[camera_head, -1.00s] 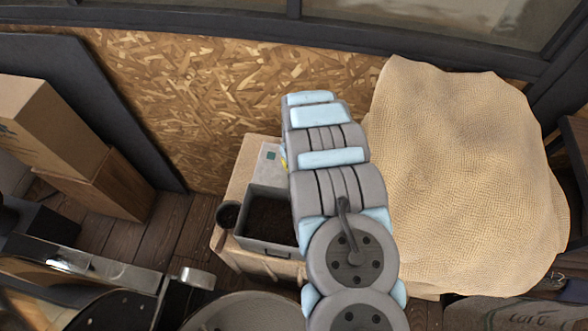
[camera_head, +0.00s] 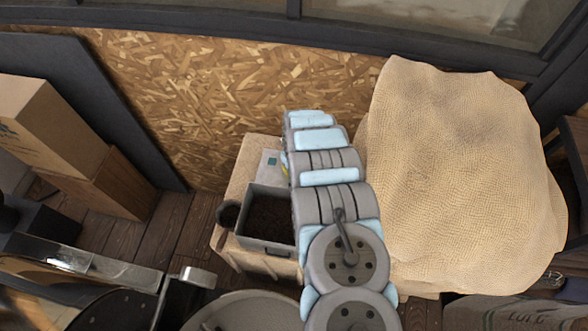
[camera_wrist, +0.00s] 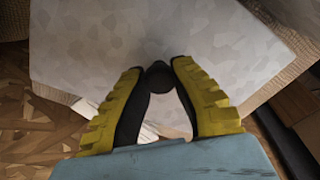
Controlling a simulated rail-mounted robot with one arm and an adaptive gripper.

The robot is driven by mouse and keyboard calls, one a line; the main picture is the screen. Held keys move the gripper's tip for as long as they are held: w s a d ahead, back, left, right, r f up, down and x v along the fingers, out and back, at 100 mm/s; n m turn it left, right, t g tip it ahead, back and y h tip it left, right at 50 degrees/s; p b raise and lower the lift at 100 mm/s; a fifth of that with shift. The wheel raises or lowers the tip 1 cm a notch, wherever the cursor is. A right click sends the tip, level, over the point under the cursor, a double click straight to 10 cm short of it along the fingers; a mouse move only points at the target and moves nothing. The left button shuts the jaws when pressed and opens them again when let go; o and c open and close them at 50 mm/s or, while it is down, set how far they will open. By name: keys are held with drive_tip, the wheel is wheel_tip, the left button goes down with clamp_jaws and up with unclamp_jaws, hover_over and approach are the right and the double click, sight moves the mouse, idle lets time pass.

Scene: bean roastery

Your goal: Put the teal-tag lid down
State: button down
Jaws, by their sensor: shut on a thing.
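The lid is a flat grey plate with a teal tag (camera_head: 272,160). In the head view the lid (camera_head: 266,171) shows just behind the bin, its right part hidden by my arm. In the wrist view the lid (camera_wrist: 215,45) fills most of the picture, with a dark round knob (camera_wrist: 159,79) on it. My gripper (camera_wrist: 160,68) has yellow-backed fingers shut on this knob. In the head view my arm hides nearly all of the gripper. I cannot tell whether the lid touches the tan stand (camera_head: 240,180) below it.
An open grey bin (camera_head: 262,245) of dark contents sits on the stand's front part. A small dark round container (camera_head: 228,213) is at its left. A large burlap-covered heap (camera_head: 460,180) stands right of my arm. A chipboard wall (camera_head: 200,100) is behind.

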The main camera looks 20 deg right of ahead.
drive_tip(key=c, duration=1)
unclamp_jaws()
drive_tip(key=shift+c, duration=0.2)
drive_tip(key=shift+s+r+b, duration=0.15)
drive_tip(key=shift+r+b, duration=0.2)
drive_tip(key=shift+r, duration=1.45)
drive_tip(key=shift+s+r+b, duration=0.1)
drive_tip(key=shift+r+b, duration=0.2)
drive_tip(key=shift+r, duration=1.45)
drive_tip(key=shift+s+d+r+p, duration=0.15)
drive_tip(key=shift+r+p, duration=0.6)
drive_tip(key=shift+r, duration=0.55)
drive_tip(key=shift+s+a+r+p, duration=0.1)
drive_tip(key=shift+r+p, duration=0.65)
drive_tip(key=shift+r, duration=0.55)
